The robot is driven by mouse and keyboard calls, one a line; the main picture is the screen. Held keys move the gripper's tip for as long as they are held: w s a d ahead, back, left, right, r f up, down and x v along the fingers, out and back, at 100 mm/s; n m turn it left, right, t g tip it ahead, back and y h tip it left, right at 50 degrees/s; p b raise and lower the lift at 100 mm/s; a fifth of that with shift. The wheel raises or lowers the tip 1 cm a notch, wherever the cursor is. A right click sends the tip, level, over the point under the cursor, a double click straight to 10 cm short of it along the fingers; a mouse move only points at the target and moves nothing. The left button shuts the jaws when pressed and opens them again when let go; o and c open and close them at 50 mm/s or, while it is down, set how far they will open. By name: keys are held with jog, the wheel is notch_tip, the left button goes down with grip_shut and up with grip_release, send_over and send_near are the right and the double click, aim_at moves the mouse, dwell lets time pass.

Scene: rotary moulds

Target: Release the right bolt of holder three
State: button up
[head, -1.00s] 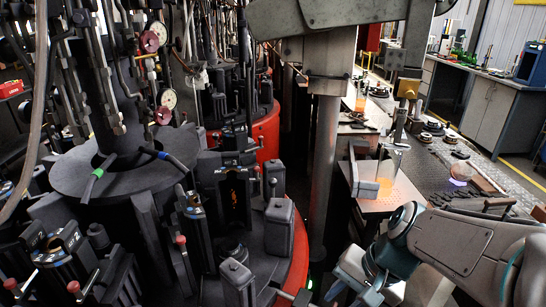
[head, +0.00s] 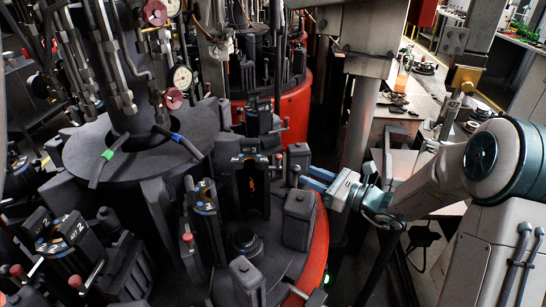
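The central black mould holder (head: 250,185) stands upright on the rotary table with an orange glow in its slot.
Another holder with a "2" (head: 68,232) is at the left. Hoses and gauges (head: 182,78) hang above the central hub. A steel column (head: 358,125) stands behind my gripper. The red table rim (head: 318,245) passes below it. A workbench (head: 408,100) is at the back right.

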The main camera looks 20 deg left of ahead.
jog(key=p+x, duration=0.2)
jog(key=x, duration=1.1)
jog(key=shift+p, duration=0.35)
jog(key=shift+s+a, duration=0.1)
